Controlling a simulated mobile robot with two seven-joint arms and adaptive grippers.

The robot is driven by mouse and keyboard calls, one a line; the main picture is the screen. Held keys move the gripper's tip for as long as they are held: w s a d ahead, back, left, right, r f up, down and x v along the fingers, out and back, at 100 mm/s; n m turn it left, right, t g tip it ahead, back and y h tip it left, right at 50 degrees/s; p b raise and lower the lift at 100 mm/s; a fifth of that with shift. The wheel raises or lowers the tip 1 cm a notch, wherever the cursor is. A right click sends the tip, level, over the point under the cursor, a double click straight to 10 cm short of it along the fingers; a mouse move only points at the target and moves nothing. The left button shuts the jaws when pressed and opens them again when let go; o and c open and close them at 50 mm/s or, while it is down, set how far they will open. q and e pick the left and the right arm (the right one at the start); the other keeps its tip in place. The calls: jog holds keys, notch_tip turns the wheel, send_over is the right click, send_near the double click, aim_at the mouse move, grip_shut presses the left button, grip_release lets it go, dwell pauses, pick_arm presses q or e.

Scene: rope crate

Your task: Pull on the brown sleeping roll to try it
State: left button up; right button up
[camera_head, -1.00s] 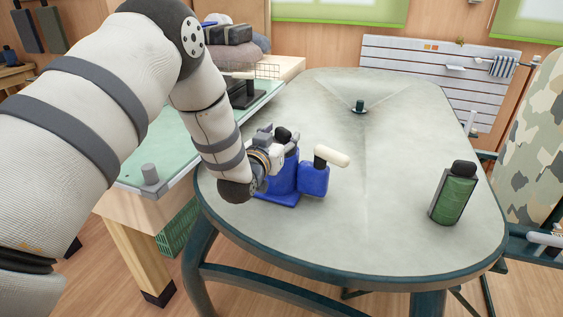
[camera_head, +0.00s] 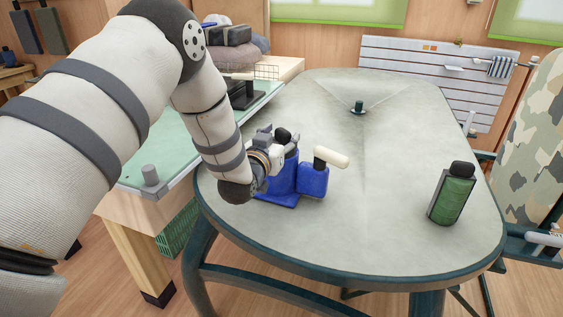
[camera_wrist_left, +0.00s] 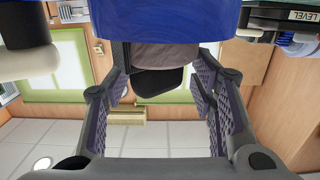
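A blue holder (camera_head: 313,181) stands on the grey-green table, and it fills the top of the left wrist view (camera_wrist_left: 165,18). A brownish-grey roll (camera_wrist_left: 165,55) with a black end sticks out of it there; only a short part shows, and its black end shows in the head view (camera_head: 283,135). A cream roll (camera_head: 331,157) is in the holder's other pocket. My left gripper (camera_head: 268,158) is at the holder, its fingers (camera_wrist_left: 162,70) on either side of the brownish-grey roll. Whether both fingers press on it I cannot tell. My right gripper is out of view.
A green bottle (camera_head: 452,195) with a black cap stands at the table's right. A small dark fitting (camera_head: 358,107) is at the table's middle back. A green-topped bench (camera_head: 150,150) adjoins on the left. A camouflage chair (camera_head: 535,140) is at the right. The table's front is clear.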

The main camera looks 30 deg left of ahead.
pick_arm(q)
jog(key=o, duration=0.4)
jog(key=shift+d+r, duration=0.15)
jog(key=shift+r, duration=0.1)
jog(key=shift+f, duration=0.1)
jog(key=shift+s+f, duration=0.1)
